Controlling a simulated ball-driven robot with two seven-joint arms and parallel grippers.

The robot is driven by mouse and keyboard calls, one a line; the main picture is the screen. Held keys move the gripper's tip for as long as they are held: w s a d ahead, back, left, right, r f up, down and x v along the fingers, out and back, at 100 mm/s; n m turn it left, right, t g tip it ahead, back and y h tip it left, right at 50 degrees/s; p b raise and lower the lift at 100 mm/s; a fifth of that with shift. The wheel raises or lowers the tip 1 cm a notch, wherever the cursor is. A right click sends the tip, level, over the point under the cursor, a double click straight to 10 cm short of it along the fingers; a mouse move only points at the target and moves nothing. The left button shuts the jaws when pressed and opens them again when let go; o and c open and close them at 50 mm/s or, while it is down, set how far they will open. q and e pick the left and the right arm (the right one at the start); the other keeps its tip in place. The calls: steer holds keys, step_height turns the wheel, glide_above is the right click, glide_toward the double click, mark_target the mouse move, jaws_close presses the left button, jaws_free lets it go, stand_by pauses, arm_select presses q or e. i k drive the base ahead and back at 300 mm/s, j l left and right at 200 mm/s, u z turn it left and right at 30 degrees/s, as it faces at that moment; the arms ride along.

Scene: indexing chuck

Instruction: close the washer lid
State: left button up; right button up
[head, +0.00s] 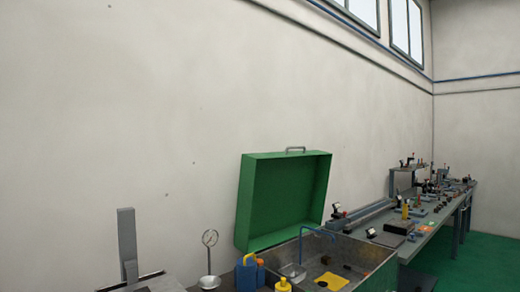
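The washer lid (286,202) is a green, shallow box-like cover. It stands open, raised nearly upright and leaning back toward the wall. A grey handle (295,149) sits on its top edge. Below it is the washer's grey metal basin (372,259), open at the top. A blue bent spout (301,240), a small tray (292,272) and a yellow piece (333,281) are in or over the basin. The basin's front is cut off by the picture's bottom edge. Neither of my grippers is in view.
A grey upright bracket (127,245) stands further left. A long bench (435,226) with several tools runs right. Space above the basin looks clear.

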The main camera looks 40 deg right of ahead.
mark_target(280, 193)
steer(key=l+u, duration=0.15)
steer(key=l, duration=0.25)
steer(key=k+l+u, duration=0.15)
steer(key=l, duration=0.25)
steer(key=k+l+u, duration=0.15)
steer(key=l, duration=0.2)
steer(key=l+u, duration=0.15)
steer(key=l, duration=0.25)
steer(key=k+l+u, duration=0.1)
steer(key=l, duration=0.25)
steer(key=k, duration=0.1)
